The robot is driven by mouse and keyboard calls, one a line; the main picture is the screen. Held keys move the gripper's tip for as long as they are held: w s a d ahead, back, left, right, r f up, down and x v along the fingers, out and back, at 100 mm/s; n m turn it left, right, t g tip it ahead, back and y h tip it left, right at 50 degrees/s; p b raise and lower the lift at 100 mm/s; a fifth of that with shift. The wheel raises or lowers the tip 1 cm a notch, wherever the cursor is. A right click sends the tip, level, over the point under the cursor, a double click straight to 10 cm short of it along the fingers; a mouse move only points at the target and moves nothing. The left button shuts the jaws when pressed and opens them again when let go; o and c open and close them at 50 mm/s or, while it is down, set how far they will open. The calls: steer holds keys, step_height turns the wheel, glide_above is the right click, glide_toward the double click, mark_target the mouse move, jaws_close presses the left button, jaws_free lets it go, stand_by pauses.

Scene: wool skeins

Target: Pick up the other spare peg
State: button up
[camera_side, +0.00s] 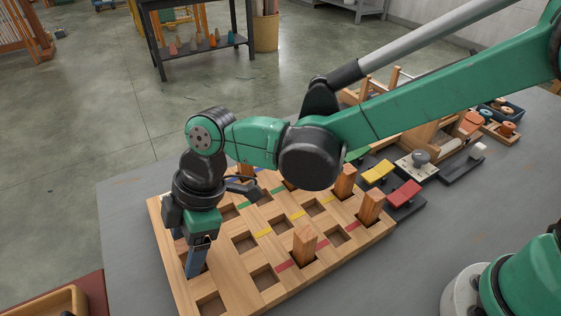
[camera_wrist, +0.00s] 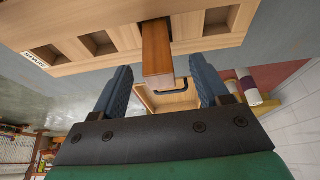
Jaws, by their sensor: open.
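The wooden peg board (camera_side: 225,285) lies on the grey table, with rows of square holes and coloured stripes. My gripper (camera_side: 197,262) points down over its left part, with blue fingers. In the wrist view a wooden peg (camera_wrist: 157,52) stands out of a hole in the board's edge row (camera_wrist: 125,62). My open gripper (camera_wrist: 160,85) has one finger on each side of it, with visible gaps. In the side view the fingers hide this peg. Other pegs stand in the board: one at the front (camera_side: 304,246), one at the right (camera_side: 370,208) and one behind it (camera_side: 345,182).
Yellow (camera_side: 378,172) and red (camera_side: 404,194) pads sit right of the board. A wooden tray (camera_side: 45,303) rests on a red surface at the lower left. A winding device and spools (camera_side: 508,129) stand behind my arm. Bare table lies in front of the board.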

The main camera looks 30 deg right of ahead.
steer(key=shift+a+f, duration=0.2)
steer(key=shift+f, duration=0.35)
jaws_close()
steer(key=shift+r, duration=0.15)
step_height(320, 180, up, 25)
stand_by(0.7)
